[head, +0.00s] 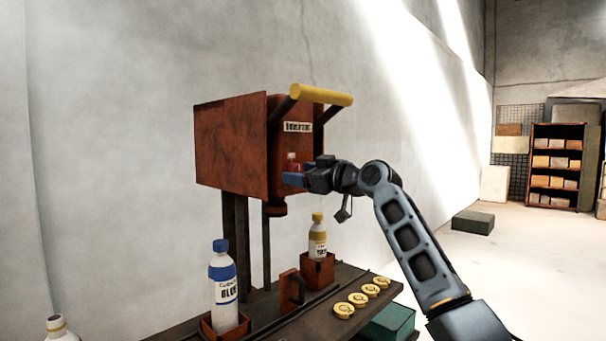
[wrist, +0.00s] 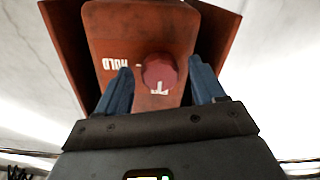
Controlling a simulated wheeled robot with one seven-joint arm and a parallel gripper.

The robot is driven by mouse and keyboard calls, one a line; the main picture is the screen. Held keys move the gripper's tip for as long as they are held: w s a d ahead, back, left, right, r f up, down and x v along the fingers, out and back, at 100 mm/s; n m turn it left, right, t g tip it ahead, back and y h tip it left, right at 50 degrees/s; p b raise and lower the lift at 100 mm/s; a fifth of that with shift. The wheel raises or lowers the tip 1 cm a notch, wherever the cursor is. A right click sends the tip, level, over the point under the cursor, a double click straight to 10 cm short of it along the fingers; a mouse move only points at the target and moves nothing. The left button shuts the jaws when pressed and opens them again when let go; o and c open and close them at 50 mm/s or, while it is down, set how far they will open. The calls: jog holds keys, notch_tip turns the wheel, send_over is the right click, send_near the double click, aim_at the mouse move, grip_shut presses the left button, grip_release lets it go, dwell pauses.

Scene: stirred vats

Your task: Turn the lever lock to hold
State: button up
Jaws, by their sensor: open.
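The lever lock is a red round knob (wrist: 159,72) on the front plate (wrist: 120,32) of a rusty red machine (head: 230,145). In the wrist view a white "HOLD" label shows to the knob's left, upside down, and another partly hidden label is just below it. My gripper (head: 292,179) is at the machine's front, and its blue fingers (wrist: 158,88) are open on either side of the knob. I see gaps between the knob and both fingers. In the head view the knob (head: 292,160) is partly hidden by my gripper.
A yellow lever bar (head: 321,95) on two arms sticks out above my gripper. Below, a bench holds a blue-capped bottle (head: 223,287), a yellow-capped bottle (head: 317,238) and several yellow discs (head: 357,299). A dark nozzle (head: 277,209) hangs under the machine.

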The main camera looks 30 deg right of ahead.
jog(key=shift+c, duration=0.5)
jog(key=c, duration=1)
jog(key=shift+o, duration=0.2)
